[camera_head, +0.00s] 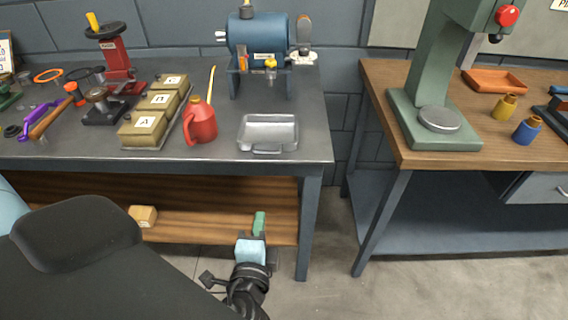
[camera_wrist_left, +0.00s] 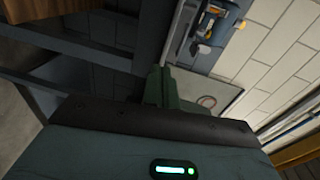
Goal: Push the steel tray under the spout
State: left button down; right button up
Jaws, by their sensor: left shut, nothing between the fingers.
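The steel tray (camera_head: 268,120) lies on the dark workbench near its front edge. The blue casing (camera_head: 258,38) stands behind it on a stand, with a small spout and a yellow tap (camera_head: 270,63) at its lower front. The tray is in front of the spout, not below it. My left gripper (camera_head: 259,222) is shut and empty, with green fingertips, low in front of the bench and below the tray's level.
A red oil can (camera_head: 200,122) stands left of the tray, beside lettered tan boxes (camera_head: 150,121). A lower shelf (camera_head: 190,200) holds a small box (camera_head: 143,215). A wooden bench (camera_head: 385,95) with a green press stands right, across a gap. Bench top between tray and casing looks clear.

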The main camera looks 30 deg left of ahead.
aim_at(267, 145)
pick_arm(q)
jog(key=r, duration=0.1)
jog(key=w+r+y, duration=0.1)
jog(key=r, duration=0.1)
jog(key=shift+w+a+r+t, duration=0.1)
jog(key=shift+t, duration=0.3)
pick_arm(e)
jog(key=shift+s+f, duration=0.15)
jog(key=shift+s, duration=0.05)
